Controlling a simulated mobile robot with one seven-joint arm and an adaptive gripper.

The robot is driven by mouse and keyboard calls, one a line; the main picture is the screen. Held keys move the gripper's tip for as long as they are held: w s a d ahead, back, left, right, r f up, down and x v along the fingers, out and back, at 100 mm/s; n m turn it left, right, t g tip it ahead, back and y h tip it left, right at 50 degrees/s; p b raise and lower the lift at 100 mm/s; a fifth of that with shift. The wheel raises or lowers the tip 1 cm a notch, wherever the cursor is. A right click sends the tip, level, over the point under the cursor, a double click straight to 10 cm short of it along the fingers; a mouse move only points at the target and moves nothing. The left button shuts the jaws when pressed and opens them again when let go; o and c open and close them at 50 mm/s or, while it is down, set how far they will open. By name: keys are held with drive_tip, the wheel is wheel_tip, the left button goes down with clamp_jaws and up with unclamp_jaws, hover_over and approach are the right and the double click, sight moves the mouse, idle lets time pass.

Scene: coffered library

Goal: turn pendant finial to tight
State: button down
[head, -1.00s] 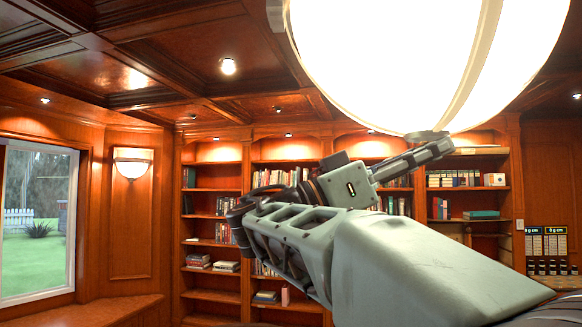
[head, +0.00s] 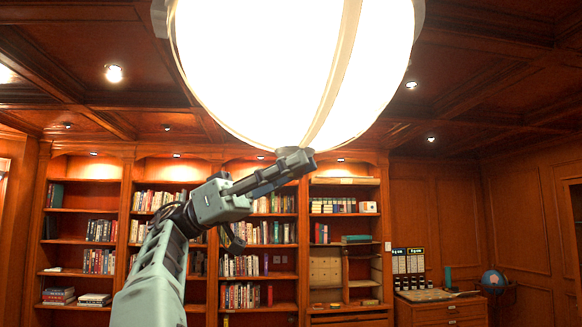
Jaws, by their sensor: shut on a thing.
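The pendant lamp is a large glowing white globe (head: 270,70) with pale ribs, at the top middle of the head view. The finial (head: 293,151) is a small grey piece at the globe's bottom, partly hidden by my gripper. My gripper (head: 303,158) reaches up from the lower left, its fingers pointing right and slightly up. It is shut on the finial, just under the globe. I cannot see any gap between finial and globe.
Bookshelves (head: 208,240) line the wall behind. A wooden cabinet (head: 440,311) with binders (head: 408,266) stands at the right, beside a globe on a stand (head: 494,284). The coffered ceiling (head: 480,60) is above. The air right of my gripper is clear.

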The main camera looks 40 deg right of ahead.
drive_tip(key=shift+r+m+g+y+p, duration=0.1)
drive_tip(key=shift+m+g+y+p, duration=0.6)
drive_tip(key=shift+y, duration=0.75)
drive_tip(key=shift+r+m+g+y+p, duration=0.1)
drive_tip(key=shift+m+g+y+p, duration=0.3)
drive_tip(key=shift+m+y, duration=0.8)
drive_tip(key=y+p, duration=0.1)
drive_tip(key=y, duration=0.1)
drive_tip(key=m+y+p, duration=0.1)
drive_tip(key=y+p, duration=0.1)
drive_tip(key=shift+w+m+g+y, duration=0.1)
drive_tip(key=shift+m+g+y, duration=0.2)
drive_tip(key=shift+g+y, duration=0.1)
drive_tip(key=m+y+p, duration=0.1)
drive_tip(key=y+p, duration=0.1)
drive_tip(key=y, duration=0.1)
drive_tip(key=shift+f+m, duration=0.1)
drive_tip(key=shift+m, duration=0.2)
drive_tip(key=shift+f+m+y+p, duration=0.1)
drive_tip(key=shift+m+y+p, duration=0.3)
drive_tip(key=shift+y, duration=0.45)
drive_tip(key=c, duration=1.6)
unclamp_jaws()
drive_tip(key=shift+s+n+h+b, duration=0.2)
drive_tip(key=shift+n+h+b, duration=0.35)
drive_tip(key=shift+h, duration=0.45)
